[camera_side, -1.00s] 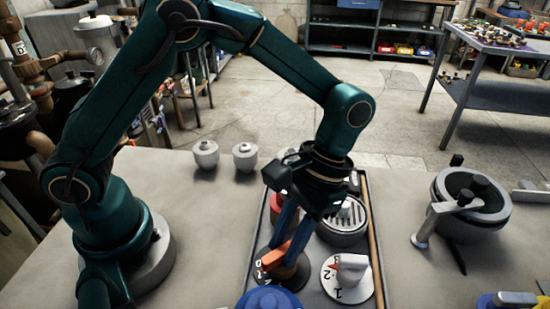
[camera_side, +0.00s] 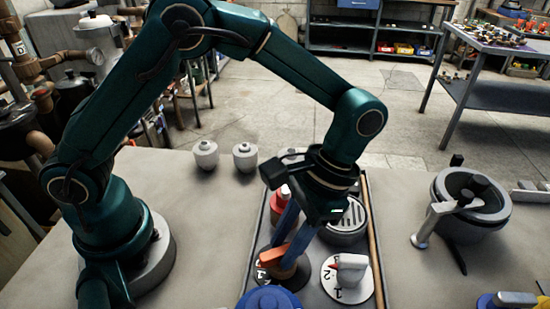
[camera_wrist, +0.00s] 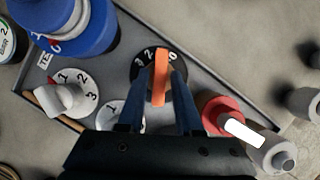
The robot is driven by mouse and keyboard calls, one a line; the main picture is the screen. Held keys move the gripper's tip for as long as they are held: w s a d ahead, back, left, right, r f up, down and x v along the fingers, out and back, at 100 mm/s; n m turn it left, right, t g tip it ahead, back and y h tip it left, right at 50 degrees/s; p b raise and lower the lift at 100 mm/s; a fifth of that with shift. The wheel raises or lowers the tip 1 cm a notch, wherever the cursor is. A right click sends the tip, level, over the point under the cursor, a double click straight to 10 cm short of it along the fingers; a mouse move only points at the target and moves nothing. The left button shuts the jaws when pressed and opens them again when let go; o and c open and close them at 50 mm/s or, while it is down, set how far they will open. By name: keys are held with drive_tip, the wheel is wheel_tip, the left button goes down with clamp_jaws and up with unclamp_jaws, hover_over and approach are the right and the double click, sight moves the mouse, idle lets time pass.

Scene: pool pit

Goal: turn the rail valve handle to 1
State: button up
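An orange handle (camera_side: 275,255) sits on a black numbered dial (camera_side: 288,277) on the tray; I cannot clearly read which mark it points to. In the wrist view the orange handle (camera_wrist: 160,77) stands upright in the picture between the two blue fingers of my gripper (camera_wrist: 159,85), with a gap on each side. My gripper (camera_side: 288,238) is open, its fingers down around the handle. A white dial (camera_side: 347,280) marked with numbers and a white handle (camera_side: 352,267) is to the right of it. The lower parts of the black dial are partly hidden by the fingers.
The tray (camera_side: 372,215) also holds a blue round part (camera_side: 268,300), a red part (camera_side: 280,205) and a grated round part (camera_side: 345,220) close to my gripper. Two pale jars (camera_side: 206,155) stand behind. A grey pot-like part (camera_side: 470,205) is at right.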

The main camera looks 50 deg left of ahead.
drive_tip(key=shift+o, duration=0.4)
drive_tip(key=shift+v, duration=2.6)
